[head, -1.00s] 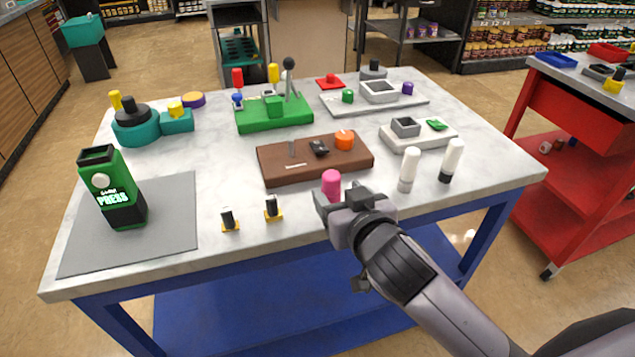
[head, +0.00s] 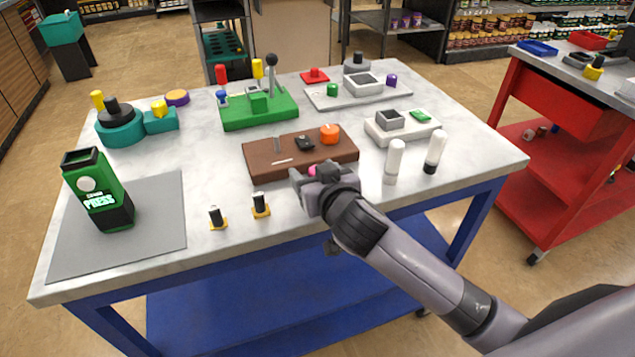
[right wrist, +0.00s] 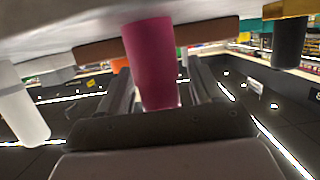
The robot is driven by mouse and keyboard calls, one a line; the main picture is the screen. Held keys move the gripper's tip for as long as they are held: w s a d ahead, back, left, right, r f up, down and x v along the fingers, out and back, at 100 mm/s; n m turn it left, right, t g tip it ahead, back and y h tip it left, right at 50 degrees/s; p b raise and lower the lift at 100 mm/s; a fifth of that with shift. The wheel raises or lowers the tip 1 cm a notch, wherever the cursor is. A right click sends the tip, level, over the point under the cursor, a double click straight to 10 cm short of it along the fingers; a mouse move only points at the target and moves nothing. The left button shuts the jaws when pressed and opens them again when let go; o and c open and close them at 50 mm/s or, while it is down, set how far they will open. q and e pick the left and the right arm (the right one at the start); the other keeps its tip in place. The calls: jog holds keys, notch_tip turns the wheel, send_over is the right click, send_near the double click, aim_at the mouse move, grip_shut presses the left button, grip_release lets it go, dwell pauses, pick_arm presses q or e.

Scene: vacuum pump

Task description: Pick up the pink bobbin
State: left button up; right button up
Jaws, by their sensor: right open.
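The pink bobbin (right wrist: 152,62) stands between the two open fingers of my right gripper in the right wrist view, where the picture is upside down. In the head view only a small bit of the bobbin (head: 312,171) shows; the gripper hides the rest. My right gripper (head: 311,176) is low at the table's front edge, just in front of the brown block, with its jaws around the bobbin. I cannot tell whether a finger touches it. My left gripper is not in view.
The brown block (head: 262,165) with an orange knob lies just behind the gripper. Two white-topped cylinders (head: 394,160) stand to its right. Two small black-and-yellow pieces (head: 260,204) stand to its left.

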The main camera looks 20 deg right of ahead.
jog(key=c, duration=1)
jog(key=shift+r, duration=0.1)
